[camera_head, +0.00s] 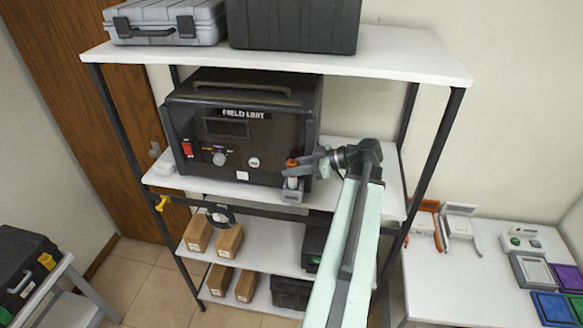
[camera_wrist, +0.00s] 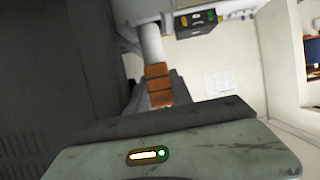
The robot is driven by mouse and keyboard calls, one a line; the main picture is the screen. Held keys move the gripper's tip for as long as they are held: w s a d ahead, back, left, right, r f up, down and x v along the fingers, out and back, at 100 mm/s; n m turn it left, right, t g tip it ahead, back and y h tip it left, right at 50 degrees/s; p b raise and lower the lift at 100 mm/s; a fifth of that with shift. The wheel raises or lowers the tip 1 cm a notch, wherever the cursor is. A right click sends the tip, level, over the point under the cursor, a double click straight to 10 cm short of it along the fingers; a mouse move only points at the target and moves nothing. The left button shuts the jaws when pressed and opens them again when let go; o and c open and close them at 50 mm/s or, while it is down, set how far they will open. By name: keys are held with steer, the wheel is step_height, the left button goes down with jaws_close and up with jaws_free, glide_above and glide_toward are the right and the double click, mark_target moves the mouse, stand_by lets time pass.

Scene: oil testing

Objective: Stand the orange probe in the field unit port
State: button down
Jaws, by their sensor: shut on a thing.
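The black field unit (camera_head: 245,125) stands on the middle shelf. A small grey port block (camera_head: 290,197) juts from its lower front right corner. The orange probe (camera_head: 292,163) is upright at that corner, with a pale shaft below its orange grip. Its lower end is at the port block, but I cannot tell whether it is inside the port or just above it. My gripper (camera_head: 312,162) reaches in from the right and is shut on the probe. In the wrist view the orange grip (camera_wrist: 158,85) is between my grey fingers, with the pale shaft extending beyond; the shaft's tip is not clear.
The unit's front is close beside my gripper. A rack post (camera_head: 430,150) stands right of my arm. Cases (camera_head: 165,22) sit on the top shelf (camera_head: 400,55). Small boxes (camera_head: 197,233) sit on lower shelves. A white table (camera_head: 460,275) with coloured trays is at right.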

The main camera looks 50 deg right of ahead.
mark_target(293, 177)
steer(key=shift+s+f+b, duration=0.1)
steer(key=shift+f+b, duration=0.85)
steer(key=shift+f, duration=0.45)
steer(key=shift+f+b, duration=0.6)
steer(key=c, duration=1.4)
jaws_free()
steer(key=shift+r, duration=0.1)
steer(key=shift+a, duration=0.1)
steer(key=p+v, duration=0.4)
steer(key=v, duration=0.7)
